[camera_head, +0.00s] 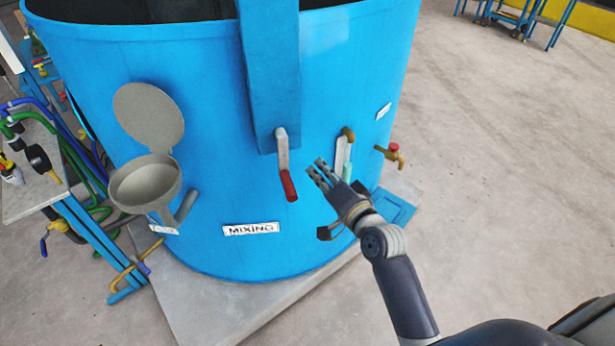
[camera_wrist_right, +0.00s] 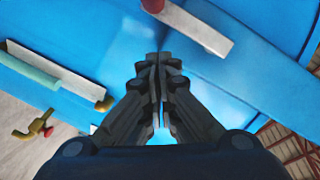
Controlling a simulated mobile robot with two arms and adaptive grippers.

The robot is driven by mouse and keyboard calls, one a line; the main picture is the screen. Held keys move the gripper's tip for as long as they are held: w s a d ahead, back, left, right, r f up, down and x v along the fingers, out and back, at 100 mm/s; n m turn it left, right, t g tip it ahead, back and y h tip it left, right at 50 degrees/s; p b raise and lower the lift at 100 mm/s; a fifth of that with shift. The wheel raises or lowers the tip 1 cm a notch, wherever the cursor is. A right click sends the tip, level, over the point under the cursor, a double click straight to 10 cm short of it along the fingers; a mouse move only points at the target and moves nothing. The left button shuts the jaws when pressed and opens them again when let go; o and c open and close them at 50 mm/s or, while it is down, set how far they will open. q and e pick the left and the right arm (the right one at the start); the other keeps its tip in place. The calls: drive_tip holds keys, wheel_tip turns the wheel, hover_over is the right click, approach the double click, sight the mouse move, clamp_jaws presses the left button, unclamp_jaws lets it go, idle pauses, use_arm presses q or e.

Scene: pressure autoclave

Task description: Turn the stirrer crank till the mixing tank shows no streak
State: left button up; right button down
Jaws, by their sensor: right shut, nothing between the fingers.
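The stirrer crank (camera_head: 283,160) hangs down from a blue upright box on the front of the blue mixing tank (camera_head: 218,120). Its arm is pale and its handle is red, at the lower end. My right gripper (camera_head: 322,172) is shut and empty, a little to the right of the red handle and apart from it. In the right wrist view the closed fingers (camera_wrist_right: 158,62) point at the tank wall, with the crank (camera_wrist_right: 195,25) above them. The liquid inside the tank is mostly hidden, so I cannot tell whether a streak shows. My left gripper is not in view.
A sight tube (camera_head: 343,158) and a brass tap (camera_head: 391,154) are on the tank's right side. A grey funnel with an open lid (camera_head: 148,180) juts out at the left. A bench with hoses (camera_head: 30,165) stands farther left.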

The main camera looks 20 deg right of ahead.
drive_tip(key=a+f, duration=0.2)
drive_tip(key=a, duration=0.1)
drive_tip(key=shift+s+a+p, duration=0.1)
drive_tip(key=shift+s+p, duration=0.05)
drive_tip(key=shift+p, duration=0.15)
